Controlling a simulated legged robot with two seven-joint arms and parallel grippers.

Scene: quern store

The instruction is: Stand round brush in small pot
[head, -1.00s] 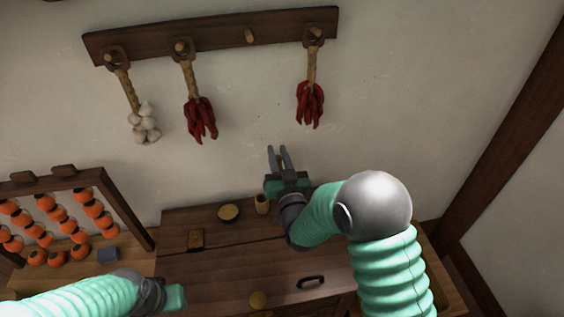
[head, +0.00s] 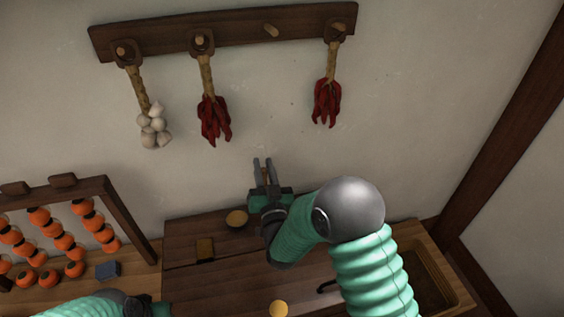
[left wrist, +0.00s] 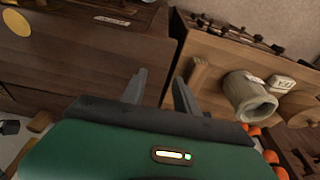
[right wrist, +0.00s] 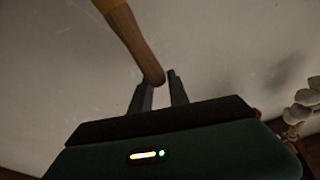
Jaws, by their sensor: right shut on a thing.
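My right gripper (head: 262,166) is raised before the wall above the back of the dark wooden chest, fingers up. It is shut on a brown wooden handle (right wrist: 140,50), tilted in the right wrist view, with a yellow band at the upper edge. This looks like the round brush; its head is out of that view. The small pot cannot be made out in the head view now; my right gripper and arm cover the place where a small tan cup stood. My left gripper (left wrist: 160,80) is open and empty, mostly cut off at the head view's bottom edge.
A yellow disc (head: 279,309) lies in front. A rack of orange fruit (head: 60,240) stands left. Garlic (head: 153,128) and red peppers (head: 214,120) hang above.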

